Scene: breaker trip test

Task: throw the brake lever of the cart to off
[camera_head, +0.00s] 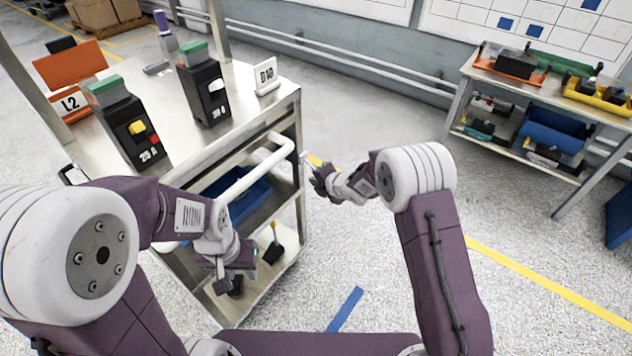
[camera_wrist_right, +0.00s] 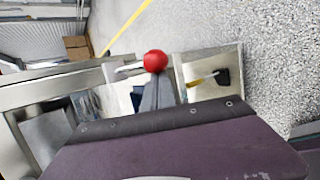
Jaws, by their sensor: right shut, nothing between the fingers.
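The cart (camera_head: 262,92) is a metal trolley with a white push handle (camera_head: 248,172) at its near end. In the right wrist view a red ball knob (camera_wrist_right: 154,61) shows just beyond the tips of my right gripper (camera_wrist_right: 155,88), beside the cart; I take it for the brake lever's knob. Whether the fingers touch it I cannot tell. In the head view my right gripper (camera_head: 318,180) is shut and empty near the handle's right end, and I cannot make out the knob there. My left gripper (camera_head: 228,284) hangs low before the cart; its finger opening is unclear.
A black item with a yellow stick (camera_head: 274,247) is low in the cart. A shelf table (camera_head: 480,75) stands at right.

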